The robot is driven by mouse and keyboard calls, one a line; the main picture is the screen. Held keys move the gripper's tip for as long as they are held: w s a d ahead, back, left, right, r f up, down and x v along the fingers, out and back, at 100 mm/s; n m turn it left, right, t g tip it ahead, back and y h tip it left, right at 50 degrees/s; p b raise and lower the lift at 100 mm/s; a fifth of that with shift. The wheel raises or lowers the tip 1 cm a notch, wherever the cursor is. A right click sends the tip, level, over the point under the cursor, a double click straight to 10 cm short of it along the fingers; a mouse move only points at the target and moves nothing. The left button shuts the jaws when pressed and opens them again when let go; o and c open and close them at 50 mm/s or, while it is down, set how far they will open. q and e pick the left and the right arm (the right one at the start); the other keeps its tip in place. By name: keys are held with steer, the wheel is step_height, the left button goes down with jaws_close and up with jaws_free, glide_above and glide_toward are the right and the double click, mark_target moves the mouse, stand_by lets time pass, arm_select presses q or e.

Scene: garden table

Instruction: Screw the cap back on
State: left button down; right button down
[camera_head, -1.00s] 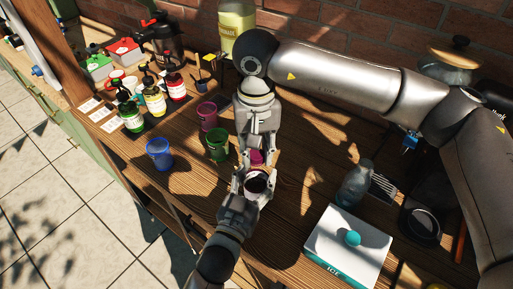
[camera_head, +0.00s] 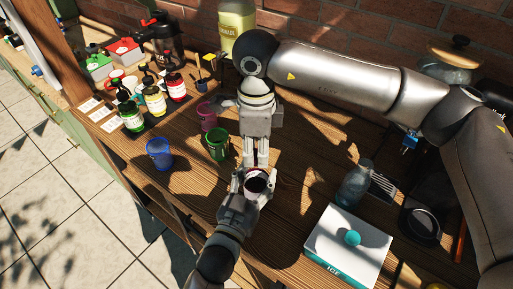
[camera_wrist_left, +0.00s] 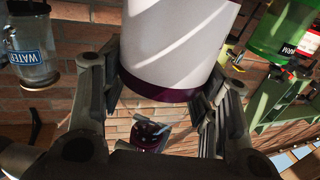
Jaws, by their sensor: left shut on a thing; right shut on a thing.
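A white container with a dark purple rim (camera_wrist_left: 175,50) is gripped upright between the fingers of my left gripper (camera_head: 256,186). From above, its dark open mouth (camera_head: 257,181) shows in the head view. My right gripper (camera_head: 256,160) is just behind and above this mouth, fingers pointing down. It is shut on a dark purple cap, mostly hidden by the fingers in the head view. In the upside-down left wrist view, the cap (camera_wrist_left: 149,129) shows beyond the container's rim, apart from it.
A green cup (camera_head: 217,143), a purple cup (camera_head: 207,115) and a blue cup (camera_head: 159,153) stand to the left. A clear water jug (camera_head: 355,183) and a white ice box (camera_head: 347,246) are to the right. Pump bottles (camera_head: 153,99) stand at the back left.

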steer(key=m, duration=1)
steer(key=shift+w+m, duration=0.1)
steer(key=shift+m, duration=0.2)
steer(key=m, duration=1.1)
steer(key=shift+m, duration=0.3)
steer(key=c, duration=1.1)
jaws_free()
steer(key=shift+o, duration=0.2)
step_height(320, 180, up, 12)
